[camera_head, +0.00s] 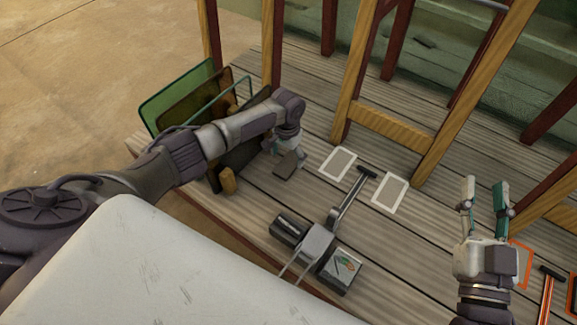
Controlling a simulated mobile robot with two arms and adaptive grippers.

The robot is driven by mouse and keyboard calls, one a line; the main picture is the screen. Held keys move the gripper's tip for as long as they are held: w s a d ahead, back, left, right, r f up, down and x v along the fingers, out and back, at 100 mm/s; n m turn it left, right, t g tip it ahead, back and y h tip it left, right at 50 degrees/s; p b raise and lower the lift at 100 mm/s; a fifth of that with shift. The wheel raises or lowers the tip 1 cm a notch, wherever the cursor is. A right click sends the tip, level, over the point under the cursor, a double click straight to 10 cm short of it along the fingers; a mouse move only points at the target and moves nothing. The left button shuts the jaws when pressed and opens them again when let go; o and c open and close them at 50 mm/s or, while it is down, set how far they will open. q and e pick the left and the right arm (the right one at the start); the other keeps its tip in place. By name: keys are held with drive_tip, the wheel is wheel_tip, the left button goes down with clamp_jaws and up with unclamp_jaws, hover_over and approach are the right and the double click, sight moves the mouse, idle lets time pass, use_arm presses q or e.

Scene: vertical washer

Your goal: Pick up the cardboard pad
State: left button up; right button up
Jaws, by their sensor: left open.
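No piece is plainly recognizable as the cardboard pad. A dark brown panel (188,103) stands upright in a rack on the left of the wooden deck, behind my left arm, and may be it. My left gripper (284,157) points down just right of the rack, low over the deck. It is open, though its fingers are small and partly hidden. A small grey-brown flat piece (289,165) shows at its fingertips; I cannot tell whether it is a finger or a separate thing. My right gripper (486,190) is open and empty at the right, above the deck.
A green translucent panel (176,97) stands in the rack. White-framed rectangles (390,194) flank a metal tool (348,200). A dark box (340,270) lies nearer. An orange-handled tool (546,298) is at lower right. Wooden posts (350,75) rise behind.

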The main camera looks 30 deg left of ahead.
sight(287, 165)
use_arm(q)
wheel_tip(287, 165, down, 4)
drive_tip(key=shift+w+a+r+b, duration=0.1)
drive_tip(key=shift+w+r+b, duration=0.05)
drive_tip(key=shift+b, duration=0.8)
drive_tip(key=c, duration=0.9)
use_arm(e)
drive_tip(key=s+r+t+y, duration=0.2)
drive_tip(key=s+r+t, duration=0.2)
drive_tip(key=r+t, duration=0.2)
wheel_tip(287, 165, up, 2)
drive_tip(key=shift+s, duration=0.35)
